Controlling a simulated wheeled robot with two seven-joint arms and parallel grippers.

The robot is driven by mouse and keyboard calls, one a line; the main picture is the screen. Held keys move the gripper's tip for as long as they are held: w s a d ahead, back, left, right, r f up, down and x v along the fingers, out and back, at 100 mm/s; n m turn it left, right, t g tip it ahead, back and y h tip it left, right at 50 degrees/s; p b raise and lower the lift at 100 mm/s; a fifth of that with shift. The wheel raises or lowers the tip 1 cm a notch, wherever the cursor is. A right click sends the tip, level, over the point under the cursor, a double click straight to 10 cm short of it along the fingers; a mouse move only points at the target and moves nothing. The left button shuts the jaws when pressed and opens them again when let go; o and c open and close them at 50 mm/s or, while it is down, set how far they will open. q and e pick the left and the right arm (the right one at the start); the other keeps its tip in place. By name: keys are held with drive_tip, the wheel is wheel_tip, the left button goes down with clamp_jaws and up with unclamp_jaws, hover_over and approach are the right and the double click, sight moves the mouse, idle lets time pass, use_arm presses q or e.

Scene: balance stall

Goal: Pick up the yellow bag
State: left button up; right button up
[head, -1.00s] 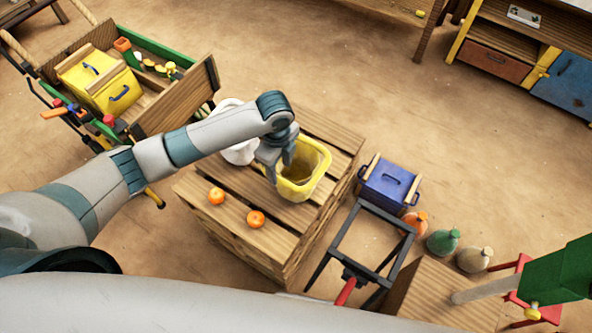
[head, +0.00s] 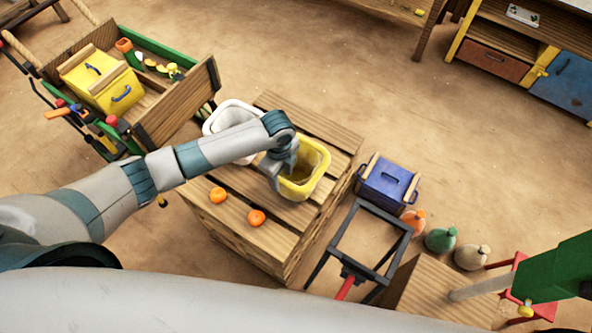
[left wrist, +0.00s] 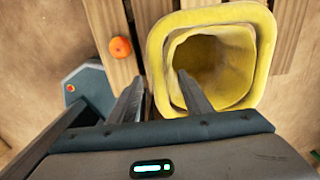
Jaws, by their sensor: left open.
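The yellow bag (head: 322,172) stands upright and open-topped on the slatted wooden crate (head: 312,116). It also shows in the left wrist view (left wrist: 251,88), its mouth facing the camera. My left gripper (head: 281,176) is at the bag's left rim. In the left wrist view my left gripper (left wrist: 160,80) is open, with one finger over the bag's mouth and the other outside over the slats. The bag's near-left rim lies between the fingers. Whether either finger touches it I cannot tell. My right gripper is not in view.
Two oranges (head: 218,195) (head: 257,217) lie on the crate left of the bag. A white tub (head: 222,117) stands behind my left forearm. A blue box (head: 387,184) and a dark stand frame (head: 330,232) are to the right.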

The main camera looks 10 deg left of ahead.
use_arm(q)
drive_tip(key=shift+c, duration=0.7)
clamp_jaws()
drive_tip(key=shift+w+r, duration=0.1)
drive_tip(key=shift+r, duration=0.05)
drive_tip(key=shift+r+b, duration=0.35)
drive_tip(key=shift+r, duration=0.2)
wheel_tip(320, 180, up, 2)
drive_tip(key=shift+r+b, duration=0.2)
drive_tip(key=shift+b, duration=0.35)
drive_tip(key=s+d+r+b, duration=0.2)
drive_tip(key=s+d+r, duration=0.5)
drive_tip(key=s, duration=0.1)
drive_tip(key=shift+s+d+r+b, duration=0.15)
drive_tip(key=shift+s+d+b, duration=0.15)
drive_tip(key=shift+s+d, duration=0.1)
drive_tip(key=shift+a, duration=0.1)
